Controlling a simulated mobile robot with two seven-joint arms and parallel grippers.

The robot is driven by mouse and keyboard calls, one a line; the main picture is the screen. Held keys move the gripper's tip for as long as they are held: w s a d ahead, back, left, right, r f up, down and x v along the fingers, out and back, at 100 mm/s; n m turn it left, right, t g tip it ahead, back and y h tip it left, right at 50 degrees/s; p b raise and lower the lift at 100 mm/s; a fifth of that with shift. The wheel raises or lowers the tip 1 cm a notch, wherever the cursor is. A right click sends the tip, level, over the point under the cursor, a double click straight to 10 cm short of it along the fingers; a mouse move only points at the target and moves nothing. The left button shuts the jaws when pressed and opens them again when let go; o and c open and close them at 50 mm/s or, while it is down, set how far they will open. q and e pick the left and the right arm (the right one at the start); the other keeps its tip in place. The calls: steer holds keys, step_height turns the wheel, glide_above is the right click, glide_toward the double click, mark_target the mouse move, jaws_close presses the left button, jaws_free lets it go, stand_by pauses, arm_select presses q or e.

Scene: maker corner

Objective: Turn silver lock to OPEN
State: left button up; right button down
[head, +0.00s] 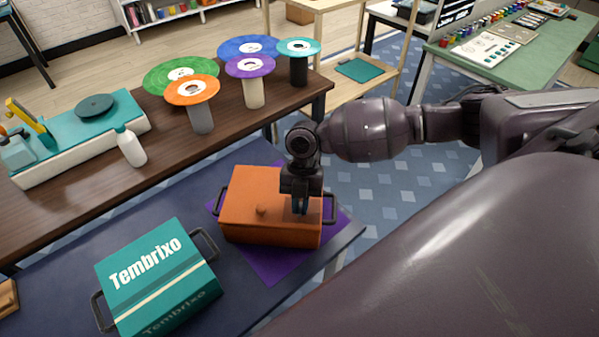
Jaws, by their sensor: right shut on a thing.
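My right gripper (299,207) points down at the right part of the orange box (245,228), close to its front top edge. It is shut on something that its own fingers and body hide. I cannot make out a silver lock or any OPEN mark in this view. My left gripper is not in view.
The box stands on a purple mat (277,264) on a dark blue table. A teal Tembrixo box (160,272) with dark handles is to the left. Behind, a brown table holds a white bottle (130,146), a teal-topped device (128,108) and several discs on stands.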

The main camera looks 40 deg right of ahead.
steer(key=shift+f+n, duration=0.1)
steer(key=shift+n, duration=0.3)
steer(key=c, duration=1.2)
jaws_free()
steer(key=v, duration=1.1)
steer(key=shift+a+f, duration=0.1)
